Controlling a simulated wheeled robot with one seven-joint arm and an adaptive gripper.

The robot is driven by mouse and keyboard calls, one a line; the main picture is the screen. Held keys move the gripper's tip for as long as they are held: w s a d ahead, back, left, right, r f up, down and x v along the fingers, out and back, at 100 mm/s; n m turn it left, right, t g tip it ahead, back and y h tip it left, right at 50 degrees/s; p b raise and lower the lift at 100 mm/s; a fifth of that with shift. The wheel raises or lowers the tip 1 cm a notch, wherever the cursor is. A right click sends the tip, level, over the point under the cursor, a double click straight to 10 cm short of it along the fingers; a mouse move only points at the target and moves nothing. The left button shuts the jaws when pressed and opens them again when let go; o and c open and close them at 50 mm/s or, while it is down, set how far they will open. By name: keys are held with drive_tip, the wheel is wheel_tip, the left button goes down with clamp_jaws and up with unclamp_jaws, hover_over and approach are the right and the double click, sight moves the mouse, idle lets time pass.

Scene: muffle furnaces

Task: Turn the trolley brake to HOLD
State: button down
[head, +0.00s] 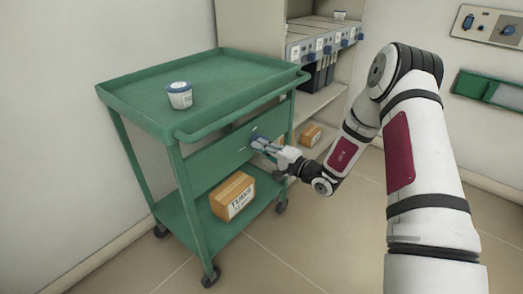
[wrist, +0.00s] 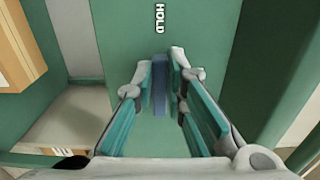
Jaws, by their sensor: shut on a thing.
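The green trolley (head: 205,178) stands against the wall in the head view. Its brake is a blue lever (wrist: 160,84) on the trolley's green panel (wrist: 118,28), seen in the wrist view. The white word HOLD (wrist: 159,18) is printed on the panel just beyond the lever's far end. The lever lies in line with that word in the wrist picture. My gripper (wrist: 161,75) has its fingers on either side of the lever and is shut on it. In the head view my gripper (head: 268,147) is at the panel and hides most of the brake.
A white tub (head: 179,95) stands on the trolley's top. A cardboard box (head: 233,196) sits on its lower shelf. Behind is a shelf unit (head: 262,20) with another box (head: 310,136). The floor (head: 290,235) in front is clear.

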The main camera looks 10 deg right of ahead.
drive_tip(key=shift+f, duration=0.1)
idle(0.4)
drive_tip(key=c, duration=1.6)
unclamp_jaws()
drive_tip(key=v, duration=1.2)
drive_tip(key=shift+a, duration=0.1)
